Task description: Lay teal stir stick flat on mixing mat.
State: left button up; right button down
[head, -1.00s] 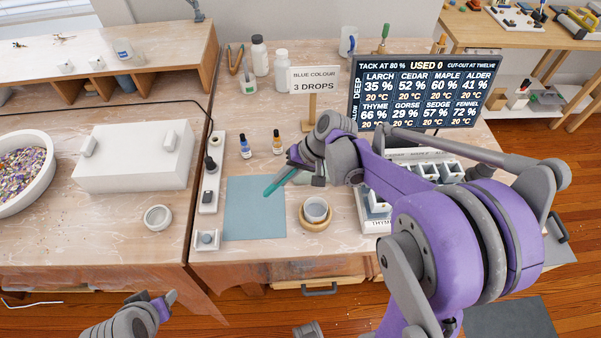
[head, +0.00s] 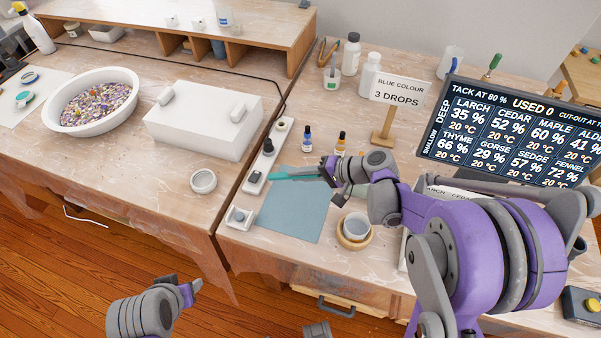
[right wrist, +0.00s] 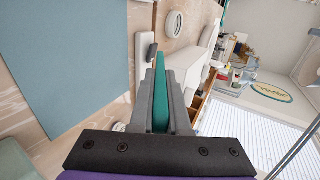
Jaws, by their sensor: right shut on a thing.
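The teal stir stick (head: 292,175) is held in my right gripper (head: 328,172), which is shut on it. The stick points left across the upper part of the blue mixing mat (head: 292,215), its free end near the mat's left edge. It looks raised above the mat, not lying on it. In the right wrist view the teal stick (right wrist: 162,90) runs between the two grey fingers (right wrist: 160,100), and the mat (right wrist: 75,60) lies to the left. My left gripper (head: 190,290) is low at the left, away from the table; its fingers are too small to judge.
A mixing cup (head: 356,228) in a wooden ring stands right of the mat. Blue (head: 307,138) and amber (head: 341,143) bottles stand behind it. A white switch strip (head: 262,165) runs along the mat's left side. A sign (head: 396,95) and a display board (head: 500,130) stand behind.

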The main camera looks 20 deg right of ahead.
notch_tip(320, 180, down, 8)
jog(key=b, duration=0.5)
jog(key=shift+r, duration=0.25)
jog(key=c, duration=0.8)
grip_release()
jog(key=shift+d+r, duration=0.1)
jog(key=v, duration=1)
jog(key=shift+s+d+r+p, duration=0.2)
jog(key=shift+p, duration=0.2)
